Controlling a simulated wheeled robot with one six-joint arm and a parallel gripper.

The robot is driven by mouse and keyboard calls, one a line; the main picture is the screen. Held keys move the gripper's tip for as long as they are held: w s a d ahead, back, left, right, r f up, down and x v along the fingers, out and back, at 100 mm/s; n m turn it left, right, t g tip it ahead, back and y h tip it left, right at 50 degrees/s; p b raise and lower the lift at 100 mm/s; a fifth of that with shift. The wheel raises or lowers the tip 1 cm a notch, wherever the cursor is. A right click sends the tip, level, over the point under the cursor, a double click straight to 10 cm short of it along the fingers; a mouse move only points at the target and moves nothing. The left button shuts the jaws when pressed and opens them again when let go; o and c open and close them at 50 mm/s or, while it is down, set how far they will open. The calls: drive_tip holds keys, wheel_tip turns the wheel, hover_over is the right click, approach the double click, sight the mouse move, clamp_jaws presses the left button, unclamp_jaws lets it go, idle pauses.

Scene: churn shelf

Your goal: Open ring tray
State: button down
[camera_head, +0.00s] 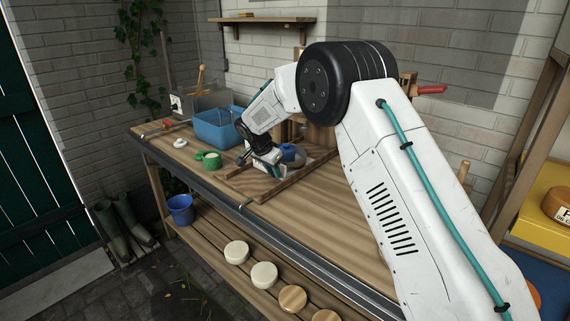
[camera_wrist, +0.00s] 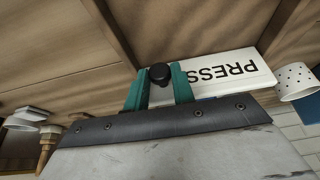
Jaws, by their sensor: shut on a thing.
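My gripper (camera_head: 268,161) is low over the bench in the head view. In the wrist view its teal fingers (camera_wrist: 159,88) stand on both sides of a black round knob (camera_wrist: 160,73) and are shut on it. A white block lettered PRESS (camera_wrist: 230,72) lies just behind the knob, upside down in the wrist view. No part is plainly marked as the ring tray; I cannot tell whether the knob belongs to it. A low wooden frame (camera_head: 246,188) lies on the bench around the gripper. My arm hides part of the bench.
A blue bin (camera_head: 214,127), a green cup (camera_head: 212,160) and a white disc (camera_head: 180,143) stand left of the gripper. A blue round thing (camera_head: 291,153) is close on its right. A white perforated cup (camera_wrist: 296,80) shows in the wrist view. The bench front is clear.

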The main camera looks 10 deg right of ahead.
drive_tip(key=s+a, duration=0.1)
drive_tip(key=a, duration=0.1)
drive_tip(key=s+a, duration=0.4)
drive_tip(key=a, duration=0.1)
drive_tip(key=c, duration=1.2)
unclamp_jaws()
drive_tip(key=v, duration=0.7)
drive_tip(key=shift+r, duration=0.4)
